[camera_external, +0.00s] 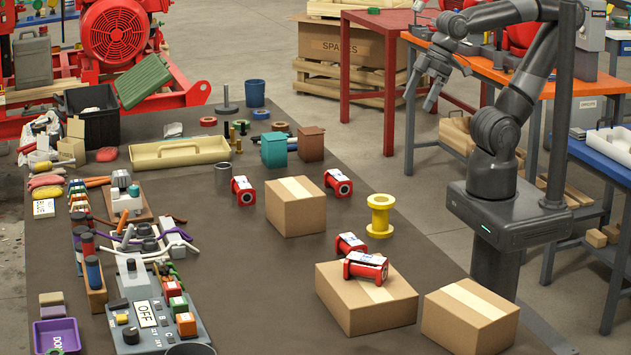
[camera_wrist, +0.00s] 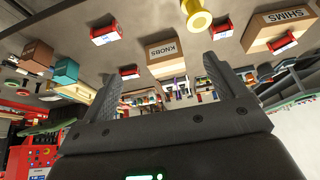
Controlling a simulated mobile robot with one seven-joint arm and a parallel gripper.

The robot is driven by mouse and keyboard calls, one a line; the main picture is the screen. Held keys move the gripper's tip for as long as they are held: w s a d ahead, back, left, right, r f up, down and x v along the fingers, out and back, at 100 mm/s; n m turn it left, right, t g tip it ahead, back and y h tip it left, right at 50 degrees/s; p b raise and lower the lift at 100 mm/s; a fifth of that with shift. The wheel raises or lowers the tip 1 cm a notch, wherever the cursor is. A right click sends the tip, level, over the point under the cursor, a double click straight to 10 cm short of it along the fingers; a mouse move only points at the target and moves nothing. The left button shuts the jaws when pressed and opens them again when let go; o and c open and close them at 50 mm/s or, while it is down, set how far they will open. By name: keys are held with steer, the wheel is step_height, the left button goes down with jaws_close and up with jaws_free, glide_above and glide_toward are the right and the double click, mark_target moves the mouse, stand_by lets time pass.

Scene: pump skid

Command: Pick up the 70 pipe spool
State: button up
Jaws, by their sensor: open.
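Several red pipe spools with white labels are on the dark table: one (camera_external: 243,191) left of a carton, one (camera_external: 338,183) right of it, one (camera_external: 350,244) behind the front carton, and one (camera_external: 367,266) lying on that carton. I cannot read the labels, so I cannot tell which is 70. Red spools also show in the wrist view (camera_wrist: 104,33), one on the SHIMS carton (camera_wrist: 284,42). My gripper (camera_external: 421,92) is raised at the table's right, open and empty, apart from all spools. Its two fingers show in the wrist view (camera_wrist: 165,72).
A yellow spool (camera_external: 380,216) stands upright near the right edge. Cartons (camera_external: 295,208), (camera_external: 367,312) and (camera_external: 470,318) stand around the spools. A cream tray (camera_external: 180,152), teal bin (camera_external: 274,150) and brown bin (camera_external: 311,144) are behind. A control box (camera_external: 155,320) is front left.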

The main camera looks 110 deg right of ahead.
steer(key=w+a+g, duration=0.1)
steer(key=w+a, duration=0.2)
steer(key=w, duration=0.5)
steer(key=g, duration=0.4)
glide_above(351, 239)
step_height(351, 239, down, 16)
steer(key=shift+n, duration=0.4)
step_height(351, 239, down, 11)
steer(key=shift+f, duration=0.1)
steer(key=c, duration=1.2)
